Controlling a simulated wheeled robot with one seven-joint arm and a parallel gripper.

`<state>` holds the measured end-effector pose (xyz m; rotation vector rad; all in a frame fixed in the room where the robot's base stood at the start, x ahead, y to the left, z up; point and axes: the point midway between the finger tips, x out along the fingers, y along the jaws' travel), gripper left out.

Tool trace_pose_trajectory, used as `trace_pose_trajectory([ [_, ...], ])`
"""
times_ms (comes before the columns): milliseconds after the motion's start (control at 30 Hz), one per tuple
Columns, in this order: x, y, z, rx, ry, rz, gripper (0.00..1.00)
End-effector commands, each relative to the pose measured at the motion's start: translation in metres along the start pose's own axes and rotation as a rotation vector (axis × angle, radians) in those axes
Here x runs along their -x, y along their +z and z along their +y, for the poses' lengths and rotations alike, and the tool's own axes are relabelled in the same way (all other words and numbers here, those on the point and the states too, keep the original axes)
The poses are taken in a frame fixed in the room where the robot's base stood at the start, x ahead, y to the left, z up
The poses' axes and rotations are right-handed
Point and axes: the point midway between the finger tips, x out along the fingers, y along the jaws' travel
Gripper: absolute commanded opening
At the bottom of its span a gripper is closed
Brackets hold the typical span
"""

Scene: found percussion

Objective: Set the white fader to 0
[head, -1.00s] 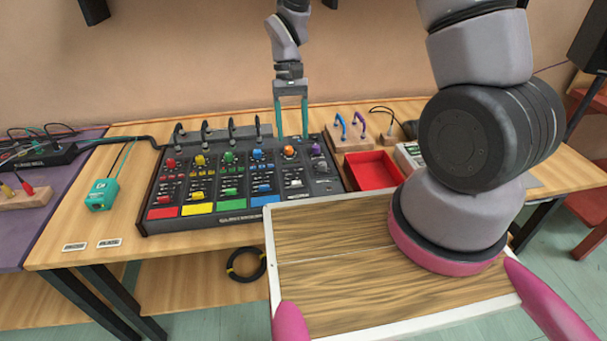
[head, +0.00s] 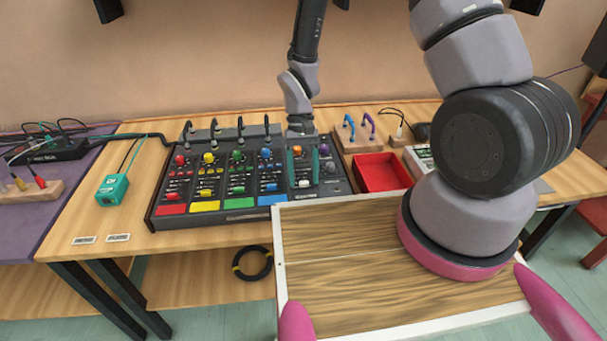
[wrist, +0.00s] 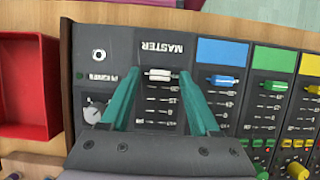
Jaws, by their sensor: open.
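The white fader (wrist: 160,74) is the cap in the MASTER strip of the dark mixer (head: 250,216). In the wrist view it sits at the end of its scale nearest the MASTER label; the scale numbers are too small to read. My gripper (wrist: 159,72) has its teal fingers open, one on each side of the white fader, with a visible gap to each. In the head view my gripper (head: 303,180) points down over the right part of the mixer. How high the fingertips are above the panel I cannot tell.
Blue (wrist: 222,80), green (wrist: 272,86) and yellow faders stand in strips beside the master strip. Coloured knobs and several gooseneck stalks are at the mixer's back. A red tray (head: 380,172) is right of the mixer. A wooden-topped, white-edged surface (head: 340,290) is in front.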

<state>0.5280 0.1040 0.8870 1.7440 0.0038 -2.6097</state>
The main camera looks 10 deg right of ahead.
Motion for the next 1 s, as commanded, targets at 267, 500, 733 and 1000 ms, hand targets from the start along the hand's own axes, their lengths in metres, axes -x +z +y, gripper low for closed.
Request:
trace_pose_trajectory([
  [267, 0.0002, -0.0001, -0.0001, 0.000, 0.000, 0.000, 0.32],
  [500, 0.0003, -0.0002, -0.0001, 0.000, 0.000, 0.001, 0.00],
  [733, 0.0005, -0.0003, -0.0002, 0.000, 0.000, 0.001, 0.00],
  [1000, 0.0006, -0.0003, -0.0003, 0.000, 0.000, 0.001, 0.00],
])
